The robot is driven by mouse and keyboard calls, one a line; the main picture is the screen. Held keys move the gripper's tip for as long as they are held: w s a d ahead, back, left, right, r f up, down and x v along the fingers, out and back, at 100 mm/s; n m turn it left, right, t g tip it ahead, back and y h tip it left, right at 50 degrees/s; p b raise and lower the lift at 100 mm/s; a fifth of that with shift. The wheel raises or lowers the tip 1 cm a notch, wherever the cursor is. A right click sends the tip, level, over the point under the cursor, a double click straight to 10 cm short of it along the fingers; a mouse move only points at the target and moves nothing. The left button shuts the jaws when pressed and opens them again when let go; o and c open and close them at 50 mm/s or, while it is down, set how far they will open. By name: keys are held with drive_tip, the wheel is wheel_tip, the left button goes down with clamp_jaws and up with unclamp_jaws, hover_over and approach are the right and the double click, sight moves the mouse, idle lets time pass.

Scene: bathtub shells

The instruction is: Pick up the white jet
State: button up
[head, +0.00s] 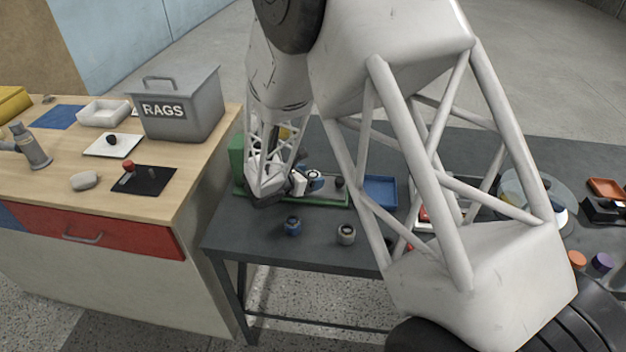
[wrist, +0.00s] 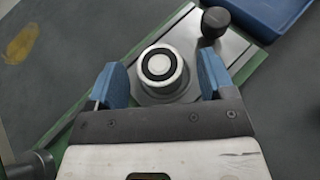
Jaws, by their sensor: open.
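A white jet (wrist: 163,82), round with a black ring on its top, stands upright on a metal plate with a green border in the wrist view. My gripper (wrist: 160,60) is open, with one blue finger on each side of the white jet and a gap showing on both sides. I cannot tell how far down the fingers reach. In the head view my gripper (head: 307,182) is over the green-edged fixture (head: 322,201) on the dark table, and the arm partly hides that area.
A blue jet (head: 293,226) and a pale jet (head: 346,234) stand on the table in front of the fixture. A dark knob (wrist: 215,22) rises beside the right finger. A blue tray (head: 381,191) lies to the right. A wooden counter (head: 200,160) with a grey RAGS bin (head: 190,110) is at left.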

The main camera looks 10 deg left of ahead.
drive_tip(key=shift+c, duration=0.3)
drive_tip(key=c, duration=1)
drive_tip(key=shift+r, duration=0.15)
drive_tip(key=shift+c, duration=0.2)
drive_tip(key=shift+r, duration=0.85)
drive_tip(key=shift+s+r, duration=0.2)
drive_tip(key=shift+r, duration=0.6)
drive_tip(key=s+d, duration=0.3)
drive_tip(key=s, duration=0.4)
drive_tip(key=s+d+r, duration=0.1)
drive_tip(key=s+d, duration=0.2)
drive_tip(key=s, duration=0.4)
drive_tip(key=shift+s+d+r, duration=0.15)
drive_tip(key=shift+r, duration=0.05)
